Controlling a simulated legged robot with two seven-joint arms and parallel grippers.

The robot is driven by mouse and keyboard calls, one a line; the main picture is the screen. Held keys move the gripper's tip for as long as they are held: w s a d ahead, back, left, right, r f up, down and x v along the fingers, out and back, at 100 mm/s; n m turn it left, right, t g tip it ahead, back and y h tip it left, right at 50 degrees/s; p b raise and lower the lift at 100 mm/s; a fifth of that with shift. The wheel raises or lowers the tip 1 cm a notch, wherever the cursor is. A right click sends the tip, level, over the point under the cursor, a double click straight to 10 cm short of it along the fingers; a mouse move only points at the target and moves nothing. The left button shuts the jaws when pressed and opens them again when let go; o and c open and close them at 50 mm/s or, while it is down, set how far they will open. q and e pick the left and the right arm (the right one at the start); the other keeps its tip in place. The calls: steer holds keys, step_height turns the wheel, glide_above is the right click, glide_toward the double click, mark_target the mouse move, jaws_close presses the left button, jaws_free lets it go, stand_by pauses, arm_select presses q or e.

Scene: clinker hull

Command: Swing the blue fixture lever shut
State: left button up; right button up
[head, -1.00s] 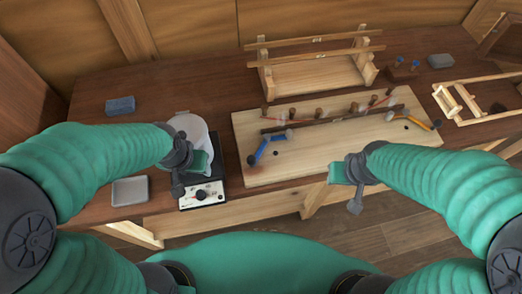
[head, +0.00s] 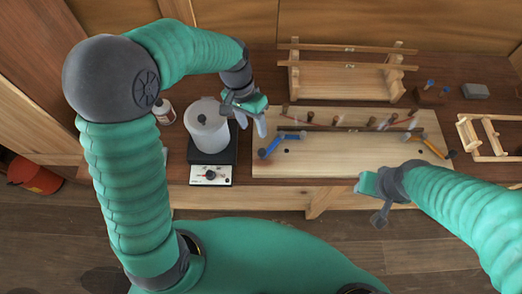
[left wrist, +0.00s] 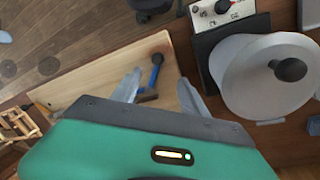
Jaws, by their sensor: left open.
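The blue fixture lever (head: 270,148) is at the left end of the pale wooden board (head: 345,156), bent with a dark knob at its lower end. It also shows in the left wrist view (left wrist: 156,70), beyond my fingers. My left gripper (head: 252,122) is open and empty, above the board's left edge near the lever and apart from it. In the left wrist view the two grey fingers (left wrist: 158,96) are spread, with the lever seen between and beyond them. My right gripper (head: 368,185) is at the board's front edge; its fingers are not clear.
A lidded white pot (head: 206,132) stands on a black heater (head: 211,174) just left of the board. An orange lever (head: 433,149) is at the board's right end. A wooden rack (head: 345,82) stands behind, and a small frame (head: 484,138) at right. A bottle (head: 164,113) stands left.

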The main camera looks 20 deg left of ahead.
arm_select(q)
glide_above(259, 150)
steer(key=d, duration=0.1)
step_height(259, 150, down, 6)
steer(key=shift+w+d+f+p, duration=0.1)
steer(key=shift+f+p, duration=0.15)
steer(key=shift+p, duration=0.05)
steer(key=f, duration=0.5)
steer(key=a+f, duration=0.1)
steer(key=f, duration=0.1)
steer(key=shift+f+p, duration=0.2)
steer(key=shift+p, duration=0.15)
steer(key=shift+f, duration=0.55)
steer(key=shift+d, duration=0.55)
steer(key=shift+d+r, duration=0.1)
steer(key=shift+d, duration=0.2)
steer(key=c, duration=0.3)
steer(key=shift+a, duration=0.2)
steer(key=c, duration=0.5)
steer(key=shift+a, duration=0.35)
jaws_close()
steer(key=shift+s+d, duration=0.2)
steer(key=shift+d, duration=0.05)
arm_select(e)
steer(key=shift+d+r, duration=0.6)
steer(key=shift+d, duration=0.1)
steer(key=shift+a, duration=0.1)
